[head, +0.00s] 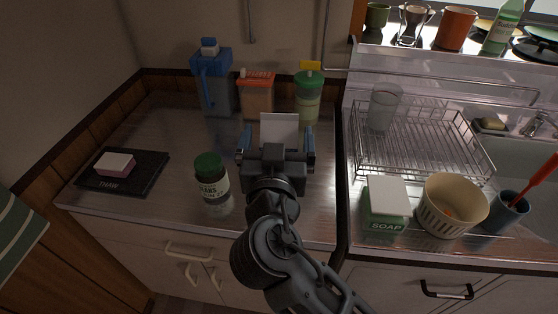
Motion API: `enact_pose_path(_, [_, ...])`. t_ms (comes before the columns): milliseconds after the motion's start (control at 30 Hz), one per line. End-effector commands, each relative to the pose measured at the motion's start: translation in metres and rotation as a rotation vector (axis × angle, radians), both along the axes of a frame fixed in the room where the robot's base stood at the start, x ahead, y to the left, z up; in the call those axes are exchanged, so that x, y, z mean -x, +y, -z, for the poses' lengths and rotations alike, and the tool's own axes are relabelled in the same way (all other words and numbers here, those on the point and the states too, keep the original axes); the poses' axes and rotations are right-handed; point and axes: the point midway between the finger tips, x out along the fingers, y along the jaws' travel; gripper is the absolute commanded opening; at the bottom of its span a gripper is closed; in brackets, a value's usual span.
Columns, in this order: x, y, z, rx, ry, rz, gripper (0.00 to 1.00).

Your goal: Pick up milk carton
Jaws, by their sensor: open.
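A white, flat-faced block (279,128) stands on the left counter and may be the milk carton. No label shows, and its lower part is hidden behind my gripper. My gripper (277,142) reaches forward over the counter from the bottom of the head view. Its blue-tipped fingers are open, one on each side of the white block in the picture. I cannot tell whether they touch it.
Behind stand a blue jug (213,85), an orange-lidded container (256,97) and a green-lidded container (308,97). A green-capped jar (211,178) stands close left of my arm. A dark board (120,178) lies farther left. A wire rack (420,145) is right.

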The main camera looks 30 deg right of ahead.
Motion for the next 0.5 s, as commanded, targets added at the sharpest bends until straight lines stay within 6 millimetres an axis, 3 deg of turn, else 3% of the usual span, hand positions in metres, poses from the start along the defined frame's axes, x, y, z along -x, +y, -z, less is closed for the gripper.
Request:
enact_pose_path(300, [-0.035, -0.023, -0.005, 0.001, 0.002, 0.000, 1.00])
enact_pose_path(500, [-0.043, -0.028, -0.003, 0.000, 0.001, -0.002, 1.00])
